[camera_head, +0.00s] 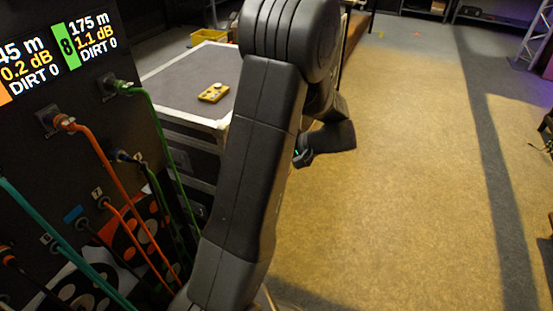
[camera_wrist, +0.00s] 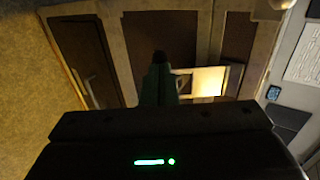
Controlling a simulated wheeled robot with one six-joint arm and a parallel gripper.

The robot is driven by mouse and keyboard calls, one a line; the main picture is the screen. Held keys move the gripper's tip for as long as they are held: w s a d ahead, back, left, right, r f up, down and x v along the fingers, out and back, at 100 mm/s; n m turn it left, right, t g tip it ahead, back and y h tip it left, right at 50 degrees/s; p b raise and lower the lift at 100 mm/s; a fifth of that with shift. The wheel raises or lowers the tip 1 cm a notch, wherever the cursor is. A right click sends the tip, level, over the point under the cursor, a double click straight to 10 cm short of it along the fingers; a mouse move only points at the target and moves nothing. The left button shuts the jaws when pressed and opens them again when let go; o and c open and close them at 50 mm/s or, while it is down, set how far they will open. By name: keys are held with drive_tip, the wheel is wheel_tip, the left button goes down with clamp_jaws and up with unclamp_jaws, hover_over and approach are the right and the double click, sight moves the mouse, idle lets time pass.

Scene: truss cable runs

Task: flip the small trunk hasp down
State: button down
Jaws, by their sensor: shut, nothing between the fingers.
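In the wrist view a trunk (camera_wrist: 135,55) with tan edging and dark brown panels fills the upper middle, seen at a tilt. A bright metal plate in a pale frame (camera_wrist: 208,82), which looks like the small hasp, is on its front; I cannot tell whether it is up or down. My gripper (camera_wrist: 160,58) is shut and empty, its dark fingers just left of that plate; contact cannot be told. In the head view my arm hides the hasp, and my wrist hangs over the floor at the middle.
A grey-topped case (camera_head: 175,80) with a yellow device (camera_head: 214,92) on it stands left of my arm. A dark panel (camera_head: 60,95) with orange, green and teal cables is at the far left. Open floor (camera_head: 410,170) lies to the right. A grey surface (camera_wrist: 300,75) is right in the wrist view.

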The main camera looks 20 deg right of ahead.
drive_tip(key=w+a+f+t+y+b, duration=0.2)
drive_tip(key=w+f+b, duration=0.1)
drive_tip(key=f+b, duration=0.2)
drive_tip(key=shift+a+t+b, duration=0.4)
drive_tip(key=shift+b, duration=0.1)
idle(0.5)
drive_tip(key=shift+y, duration=0.3)
